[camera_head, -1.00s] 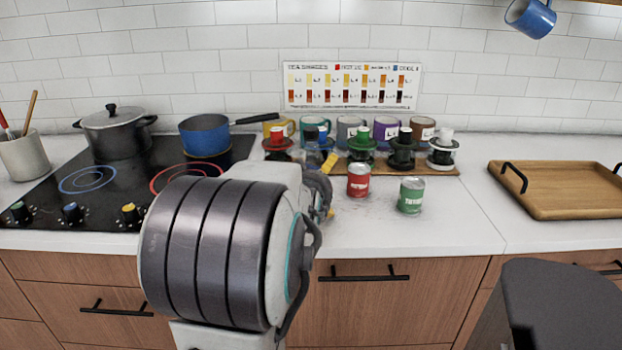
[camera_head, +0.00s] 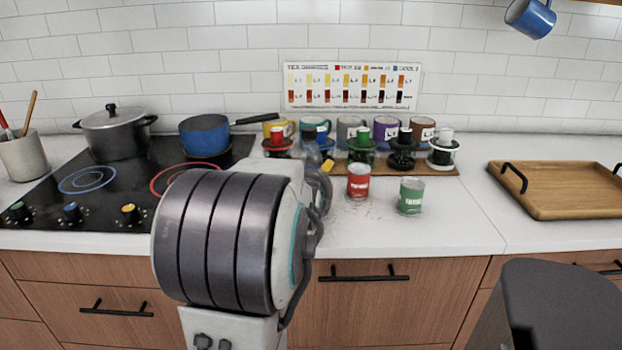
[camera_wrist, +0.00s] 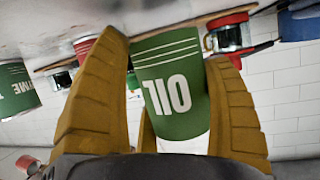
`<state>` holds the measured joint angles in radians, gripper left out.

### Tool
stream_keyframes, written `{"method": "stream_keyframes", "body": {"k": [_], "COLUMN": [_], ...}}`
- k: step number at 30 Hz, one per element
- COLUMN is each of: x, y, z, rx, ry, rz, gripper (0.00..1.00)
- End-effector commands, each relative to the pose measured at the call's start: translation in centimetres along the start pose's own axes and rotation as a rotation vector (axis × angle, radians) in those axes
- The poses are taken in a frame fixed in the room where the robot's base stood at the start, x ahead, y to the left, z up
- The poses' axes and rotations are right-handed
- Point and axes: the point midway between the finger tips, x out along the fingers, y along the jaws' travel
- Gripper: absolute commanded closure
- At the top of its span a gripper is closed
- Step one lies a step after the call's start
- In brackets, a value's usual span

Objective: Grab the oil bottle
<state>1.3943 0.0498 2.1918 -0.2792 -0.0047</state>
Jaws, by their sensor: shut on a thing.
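The oil bottle (camera_wrist: 172,88) fills the middle of the wrist view, with a green label reading OIL upside down there. My gripper (camera_wrist: 168,60) is shut on it, one yellow ribbed finger on each side. In the head view my arm blocks most of the gripper, and only a bit of yellow finger (camera_head: 327,166) shows beside the arm. The bottle is mostly hidden there, and I cannot tell whether it touches the counter.
A red can (camera_head: 358,182) and a green can (camera_head: 411,196) stand just right of my gripper. Behind are several lidded jars and mugs on a wooden board (camera_head: 448,170). The stove (camera_head: 110,195) with pots is left, a wooden tray (camera_head: 565,190) right.

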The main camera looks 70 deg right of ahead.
Motion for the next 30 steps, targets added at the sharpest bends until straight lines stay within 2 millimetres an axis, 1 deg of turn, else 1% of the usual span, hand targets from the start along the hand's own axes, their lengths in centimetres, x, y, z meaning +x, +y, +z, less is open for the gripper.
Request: {"method": "stream_keyframes", "body": {"k": [1, 4, 5, 12, 17, 25, 30], "x": [0.0, 0.0, 0.0, 0.0, -0.1, -0.4, -0.5], "y": [0.0, 0.0, 0.0, 0.0, -0.1, -0.5, -0.7], "z": [0.1, 0.1, -0.1, -0.1, -0.5, -2.6, -3.4], "rx": [-0.001, -0.001, -0.001, -0.001, -0.001, -0.004, -0.005], "ry": [-0.002, -0.003, 0.002, 0.002, 0.002, 0.004, 0.005], "rz": [0.0, 0.001, 0.001, 0.001, -0.001, -0.009, -0.014], "gripper": [0.52, 0.61, 0.61, 0.62, 0.62, 0.62, 0.62]}}
